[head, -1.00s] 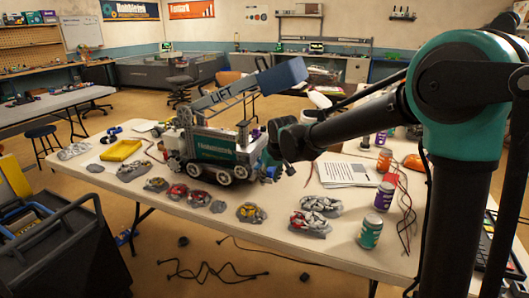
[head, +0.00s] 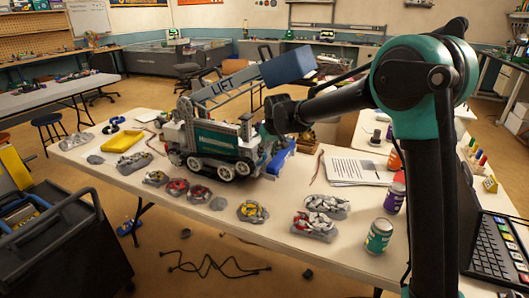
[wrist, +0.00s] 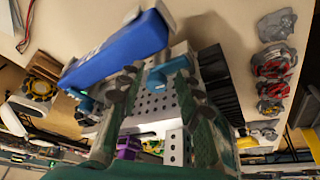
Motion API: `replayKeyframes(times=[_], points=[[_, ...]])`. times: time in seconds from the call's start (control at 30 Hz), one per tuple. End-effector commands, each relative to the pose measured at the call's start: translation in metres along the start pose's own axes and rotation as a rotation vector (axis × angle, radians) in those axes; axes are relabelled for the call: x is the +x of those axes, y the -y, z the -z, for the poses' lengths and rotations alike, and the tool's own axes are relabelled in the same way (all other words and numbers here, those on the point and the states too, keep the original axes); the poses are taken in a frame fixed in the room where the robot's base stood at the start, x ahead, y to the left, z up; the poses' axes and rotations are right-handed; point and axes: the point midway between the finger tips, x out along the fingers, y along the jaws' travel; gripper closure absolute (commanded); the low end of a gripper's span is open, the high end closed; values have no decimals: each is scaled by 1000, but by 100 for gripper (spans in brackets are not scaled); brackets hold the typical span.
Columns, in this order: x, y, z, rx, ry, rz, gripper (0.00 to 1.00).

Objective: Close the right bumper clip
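The club robot (head: 215,138), a grey and teal vehicle with a raised LIFT arm, stands on the table. Its blue bumper (head: 279,159) is at its right end, partly behind my gripper (head: 280,116). In the wrist view the bumper (wrist: 118,48) lies across the front of a perforated grey plate (wrist: 155,103). One teal clip (wrist: 168,70) shows by the bumper's right end, and another teal part (wrist: 84,100) shows near its left end. My gripper (wrist: 159,77) is open, its fingers on either side of the right teal clip. I cannot tell whether they touch it.
Several small part piles, such as one with yellow (head: 251,211), lie along the table's front. A green can (head: 378,236), a purple can (head: 395,197), papers (head: 358,170) and a laptop (head: 490,245) are at the right. A dark cart (head: 65,250) stands at the front left.

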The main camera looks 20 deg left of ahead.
Motion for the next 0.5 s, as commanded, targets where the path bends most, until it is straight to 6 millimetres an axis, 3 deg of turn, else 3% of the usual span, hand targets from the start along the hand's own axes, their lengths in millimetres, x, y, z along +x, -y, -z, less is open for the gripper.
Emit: replayKeyframes(times=[0.2, 0.5], points=[[12, 0, 28, 0, 0, 0, 65], [23, 0, 26, 0, 0, 0, 65]])
